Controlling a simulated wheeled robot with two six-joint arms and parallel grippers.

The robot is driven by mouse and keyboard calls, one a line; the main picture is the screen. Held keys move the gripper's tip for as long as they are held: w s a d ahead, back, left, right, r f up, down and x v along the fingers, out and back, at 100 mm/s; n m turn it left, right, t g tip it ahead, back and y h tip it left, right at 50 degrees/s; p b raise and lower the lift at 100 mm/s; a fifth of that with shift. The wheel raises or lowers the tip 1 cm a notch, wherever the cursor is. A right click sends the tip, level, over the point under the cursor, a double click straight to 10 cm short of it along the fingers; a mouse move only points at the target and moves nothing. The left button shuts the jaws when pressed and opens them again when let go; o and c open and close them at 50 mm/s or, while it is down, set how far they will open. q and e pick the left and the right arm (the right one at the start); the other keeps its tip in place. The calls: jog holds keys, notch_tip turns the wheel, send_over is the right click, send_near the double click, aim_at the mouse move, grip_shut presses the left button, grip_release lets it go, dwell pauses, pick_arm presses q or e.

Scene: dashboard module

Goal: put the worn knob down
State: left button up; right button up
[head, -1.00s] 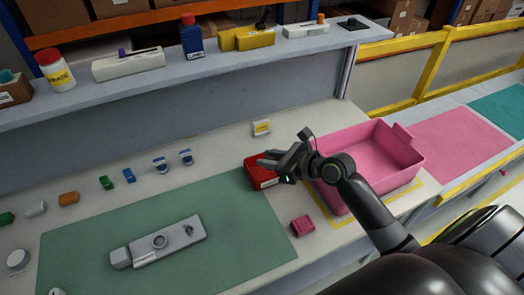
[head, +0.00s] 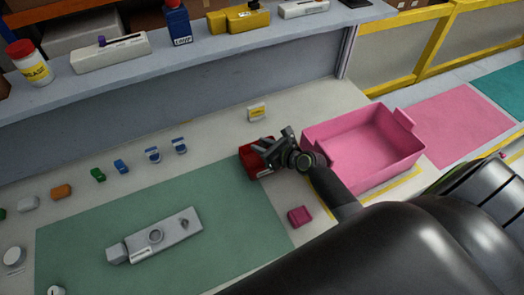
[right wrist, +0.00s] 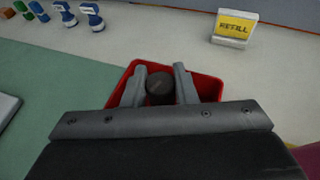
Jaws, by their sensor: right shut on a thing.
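My right gripper (head: 271,147) is over a small red bin (head: 253,163) that stands at the right back edge of the green mat. In the right wrist view, its two fingers (right wrist: 160,84) are closed on a dark round knob (right wrist: 160,89), and the red bin (right wrist: 209,87) shows around and below them. I cannot tell whether the knob touches the bin's floor. In the head view the knob is hidden by the gripper. My left gripper is not in view.
A grey module (head: 160,236) lies on the green mat (head: 90,220). A large pink bin (head: 370,160) stands right of my gripper, with a small pink block (head: 299,216) in front. A yellow-labelled refill box (head: 257,112) is behind. Several small coloured parts line the back left.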

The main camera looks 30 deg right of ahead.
notch_tip(320, 180, down, 2)
jog(key=shift+f, duration=0.1)
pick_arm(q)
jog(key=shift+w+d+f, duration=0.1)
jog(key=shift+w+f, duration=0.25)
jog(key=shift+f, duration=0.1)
pick_arm(e)
jog(key=shift+f+b, duration=0.5)
jog(key=shift+b, duration=0.1)
jog(key=o, duration=1)
jog(key=shift+c, duration=0.2)
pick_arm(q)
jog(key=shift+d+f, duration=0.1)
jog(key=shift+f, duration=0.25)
pick_arm(e)
jog(key=shift+r, duration=0.15)
